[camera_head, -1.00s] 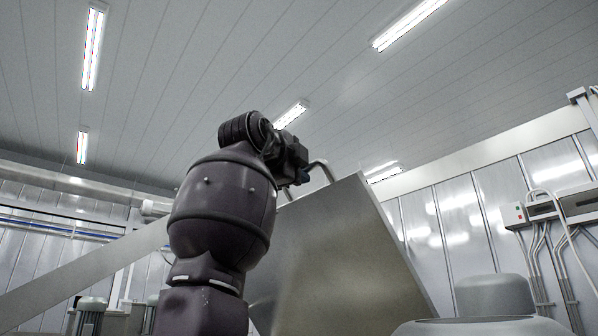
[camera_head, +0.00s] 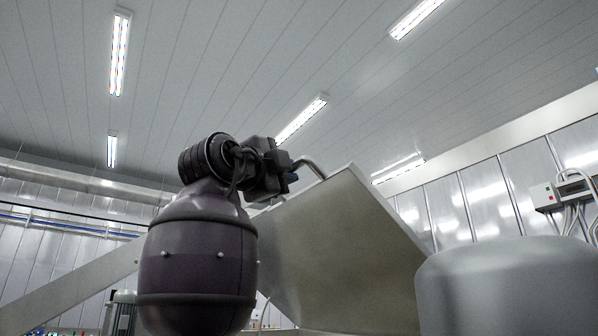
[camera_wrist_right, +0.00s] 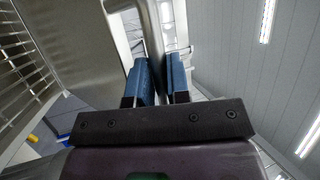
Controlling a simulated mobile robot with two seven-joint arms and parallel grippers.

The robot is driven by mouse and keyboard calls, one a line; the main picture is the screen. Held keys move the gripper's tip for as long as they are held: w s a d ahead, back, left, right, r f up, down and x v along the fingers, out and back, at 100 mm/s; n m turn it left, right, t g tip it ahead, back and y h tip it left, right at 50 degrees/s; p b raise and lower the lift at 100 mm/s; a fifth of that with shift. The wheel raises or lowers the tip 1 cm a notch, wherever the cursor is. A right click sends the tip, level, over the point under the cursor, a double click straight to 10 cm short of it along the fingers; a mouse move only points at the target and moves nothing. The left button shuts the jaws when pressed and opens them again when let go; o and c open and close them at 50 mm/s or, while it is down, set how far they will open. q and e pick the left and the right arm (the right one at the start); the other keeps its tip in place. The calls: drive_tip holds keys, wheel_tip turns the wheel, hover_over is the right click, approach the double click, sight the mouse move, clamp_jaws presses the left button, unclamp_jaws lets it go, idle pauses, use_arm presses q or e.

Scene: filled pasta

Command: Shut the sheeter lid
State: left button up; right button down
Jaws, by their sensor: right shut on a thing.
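The sheeter lid (camera_head: 335,255) is a large bare metal panel, raised and tilted, right of my right arm in the head view. Its bent metal handle (camera_head: 311,165) stands at its upper edge. My right gripper (camera_head: 292,178) is at this handle, its fingers partly hidden by the wrist. In the right wrist view, the two blue finger pads of the right gripper (camera_wrist_right: 162,78) are shut on the handle bar (camera_wrist_right: 151,28), which runs between them. The lid panel (camera_wrist_right: 70,48) lies to the left there. My left gripper is not in view.
A smooth grey rounded shape (camera_head: 510,285) fills the bottom right; I cannot tell what it belongs to. A sloping metal beam (camera_head: 75,283) rises at the left. A control box (camera_head: 544,196) hangs on the right wall. Space above the lid is open.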

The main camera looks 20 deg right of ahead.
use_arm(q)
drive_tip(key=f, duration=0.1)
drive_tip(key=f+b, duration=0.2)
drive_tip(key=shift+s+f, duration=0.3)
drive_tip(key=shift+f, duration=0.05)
use_arm(e)
drive_tip(key=shift+n+t+h, duration=0.3)
drive_tip(key=shift+h, duration=0.1)
drive_tip(key=a+f, duration=0.1)
drive_tip(key=f, duration=0.2)
drive_tip(key=a+f, duration=0.1)
drive_tip(key=shift+s+a+f, duration=0.15)
drive_tip(key=shift+s+a, duration=0.05)
drive_tip(key=shift+a, duration=0.15)
drive_tip(key=c, duration=1.1)
unclamp_jaws()
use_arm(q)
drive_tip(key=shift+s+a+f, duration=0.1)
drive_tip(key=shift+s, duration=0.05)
